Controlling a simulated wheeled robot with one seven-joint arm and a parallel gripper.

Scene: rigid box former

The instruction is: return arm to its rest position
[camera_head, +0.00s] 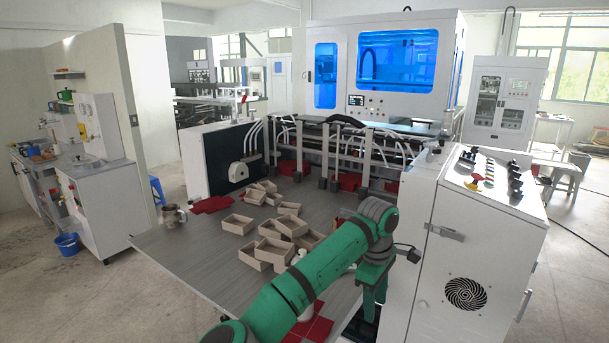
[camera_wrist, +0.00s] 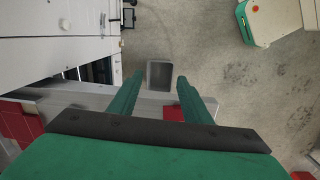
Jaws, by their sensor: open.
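My green arm reaches from the bottom of the head view up and right across the near right part of the table. My gripper (camera_head: 371,298) points down beside the white control cabinet, near the table's right edge. In the wrist view its two green fingers (camera_wrist: 158,84) are spread apart with nothing held between them. A grey open bin (camera_wrist: 160,75) shows beyond the fingertips, apart from them and seemingly lower down.
Several open cardboard boxes (camera_head: 268,252) and red sheets (camera_head: 212,204) lie on the grey table (camera_head: 185,255). A metal mug (camera_head: 174,215) stands near its left edge. The white cabinet (camera_head: 462,255) stands close right of my gripper. Open floor lies left.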

